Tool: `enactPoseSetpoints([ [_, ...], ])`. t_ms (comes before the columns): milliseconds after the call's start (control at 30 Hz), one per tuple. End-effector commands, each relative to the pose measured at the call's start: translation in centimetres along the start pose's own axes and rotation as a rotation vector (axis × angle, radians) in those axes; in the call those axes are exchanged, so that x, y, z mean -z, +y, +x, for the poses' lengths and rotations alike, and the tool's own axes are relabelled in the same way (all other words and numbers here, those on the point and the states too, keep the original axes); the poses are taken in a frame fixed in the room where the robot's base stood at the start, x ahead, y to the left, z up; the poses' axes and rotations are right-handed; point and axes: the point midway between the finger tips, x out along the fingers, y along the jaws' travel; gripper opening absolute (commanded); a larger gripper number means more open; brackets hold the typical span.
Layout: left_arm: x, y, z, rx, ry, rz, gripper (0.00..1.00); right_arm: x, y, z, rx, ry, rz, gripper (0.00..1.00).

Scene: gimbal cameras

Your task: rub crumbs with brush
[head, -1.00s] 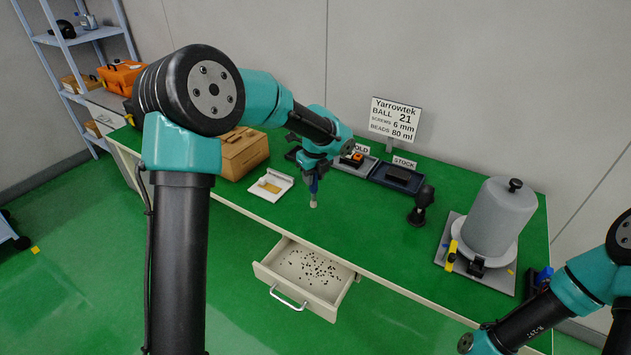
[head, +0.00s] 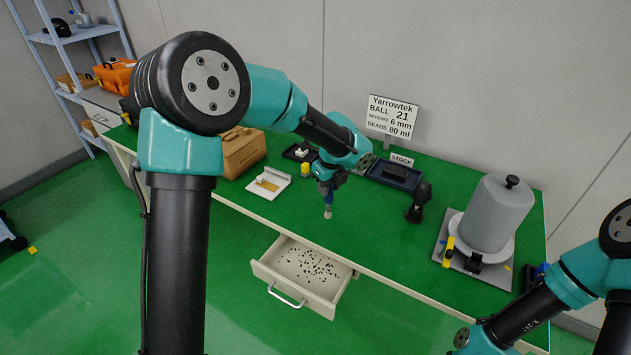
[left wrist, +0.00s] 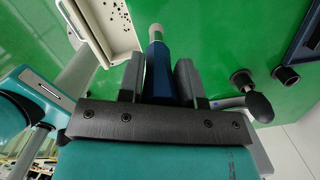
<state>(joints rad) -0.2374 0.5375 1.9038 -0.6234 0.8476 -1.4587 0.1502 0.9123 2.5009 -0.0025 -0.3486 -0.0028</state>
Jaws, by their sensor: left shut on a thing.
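My left gripper (head: 328,187) is shut on a brush (head: 327,208) with a blue handle and a pale tip. The brush points down over the green bench top, behind the open drawer. In the left wrist view the brush (left wrist: 157,60) sits between the two dark fingers. Many small dark crumbs (head: 312,265) lie scattered on the floor of the open drawer (head: 268,273), and some show in the left wrist view (left wrist: 101,12). The brush tip is apart from the crumbs. Part of my right arm shows at the lower right; its gripper is out of view.
A tan box (head: 243,153) and a white tray (head: 279,190) stand at the left of the bench (head: 370,235). A dark stock tray (head: 381,178), a black stand (head: 418,203) and a grey cylinder (head: 493,214) stand toward the right. The bench's front middle is clear.

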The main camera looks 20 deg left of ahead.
Motion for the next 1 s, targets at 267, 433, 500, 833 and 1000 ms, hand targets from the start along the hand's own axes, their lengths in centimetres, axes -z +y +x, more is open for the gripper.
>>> enactPoseSetpoints([
  [267,4.7,0.0,-0.5,0.000,-0.001,0.005,0.00,0.0,0.0,0.0,0.000,0.000,0.000,0.43],
  [433,4.7,0.0,-0.5,0.000,-0.001,0.004,0.00,0.0,0.0,0.0,0.000,0.000,0.000,0.43],
  [500,4.7,0.0,-0.5,0.000,-0.001,0.004,0.00,0.0,0.0,0.0,0.000,0.000,0.000,0.43],
  [833,5.0,-0.3,0.8,-0.002,-0.001,0.010,0.00,0.0,0.0,0.0,0.000,0.000,0.000,0.43],
  [1000,5.6,-0.6,2.4,-0.002,0.000,0.018,0.00,0.0,0.0,0.0,0.000,0.000,0.000,0.43],
])
